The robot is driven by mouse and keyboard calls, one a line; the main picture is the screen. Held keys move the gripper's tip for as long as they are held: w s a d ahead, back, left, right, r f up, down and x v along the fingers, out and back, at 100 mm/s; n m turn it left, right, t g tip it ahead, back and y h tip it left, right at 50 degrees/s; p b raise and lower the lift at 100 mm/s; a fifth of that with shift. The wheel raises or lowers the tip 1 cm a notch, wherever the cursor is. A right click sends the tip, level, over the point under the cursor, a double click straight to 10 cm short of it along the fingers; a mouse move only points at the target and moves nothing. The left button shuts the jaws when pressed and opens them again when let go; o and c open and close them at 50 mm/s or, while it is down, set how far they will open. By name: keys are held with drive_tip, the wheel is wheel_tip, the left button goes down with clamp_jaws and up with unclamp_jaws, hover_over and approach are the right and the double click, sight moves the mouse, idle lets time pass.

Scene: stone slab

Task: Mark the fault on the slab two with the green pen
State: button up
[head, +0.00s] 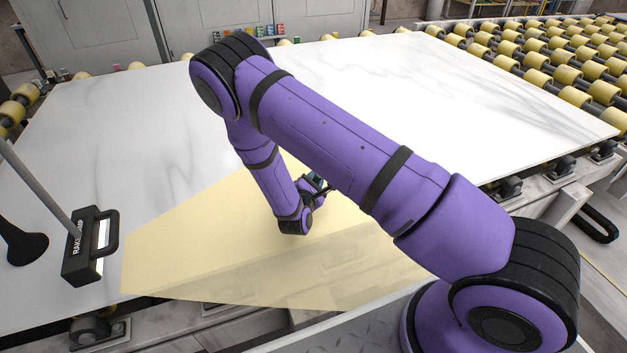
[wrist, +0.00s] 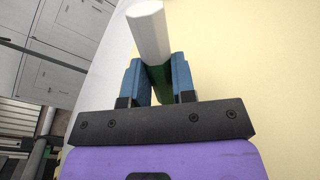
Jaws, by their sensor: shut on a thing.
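My gripper (wrist: 157,75) is shut on the green pen (wrist: 149,32); in the wrist view the pen has a white upper part and green between the blue fingers. In the head view my gripper (head: 319,183) is mostly hidden by my arm, low over the slab near its front middle. The pen's tip is hidden. A large white slab (head: 120,130) with faint grey veins lies on rollers. A pale yellow patch (head: 200,235) covers its front middle, beneath my gripper. I cannot make out a fault mark, nor tell which slab is slab two.
A black block labelled "RAKE" (head: 82,262), with a handle and grey pole, stands on the slab at left. Yellow rollers (head: 540,75) fill the back right. Small coloured items (head: 245,32) stand behind the slab by grey cabinets (head: 110,30). The slab's right part is clear.

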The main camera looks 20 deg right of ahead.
drive_tip(key=shift+s+d, duration=0.5)
drive_tip(key=shift+d, duration=0.3)
idle(1.5)
wheel_tip(320, 180, up, 7)
idle(0.9)
